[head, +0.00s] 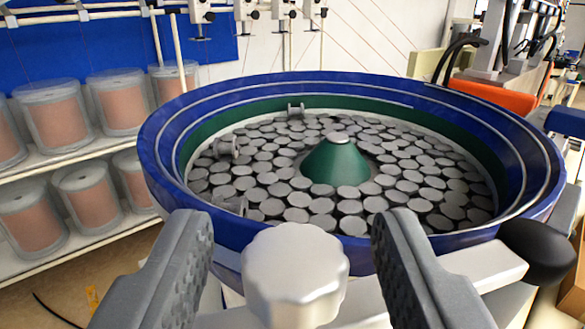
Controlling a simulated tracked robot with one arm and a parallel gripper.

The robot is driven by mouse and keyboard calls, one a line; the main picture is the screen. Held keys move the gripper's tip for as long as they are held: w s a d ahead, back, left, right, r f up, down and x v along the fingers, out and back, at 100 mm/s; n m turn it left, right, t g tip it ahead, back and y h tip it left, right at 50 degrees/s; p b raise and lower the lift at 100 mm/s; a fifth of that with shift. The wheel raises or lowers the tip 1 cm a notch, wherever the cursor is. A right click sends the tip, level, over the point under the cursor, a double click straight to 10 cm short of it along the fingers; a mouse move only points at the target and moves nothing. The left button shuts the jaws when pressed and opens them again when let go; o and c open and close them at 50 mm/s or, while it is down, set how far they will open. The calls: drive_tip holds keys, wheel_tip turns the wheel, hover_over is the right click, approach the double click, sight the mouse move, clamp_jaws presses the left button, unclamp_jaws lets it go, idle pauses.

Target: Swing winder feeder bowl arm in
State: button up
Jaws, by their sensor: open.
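The blue feeder bowl (350,85) fills the middle of the head view, with a green inner wall and a green cone (335,163) at its centre. Many grey round parts lie in it. A light grey lobed knob (295,275) stands in front of the bowl's near rim. A pale grey bar (485,265) shows to the right of my right finger, with a black rounded knob (537,252) near its right end. My gripper (292,225) is open, one finger each side of the grey knob, with visible gaps. Whether the bar joins the grey knob is hidden.
Shelves (75,145) on the left hold several copper-coloured spools in clear covers. A blue panel (75,45) and thread guides are behind. An orange part (495,95) and machinery stand at the back right.

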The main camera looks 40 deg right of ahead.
drive_tip(key=shift+w+d, duration=0.45)
drive_tip(key=shift+w, duration=0.1)
clamp_jaws()
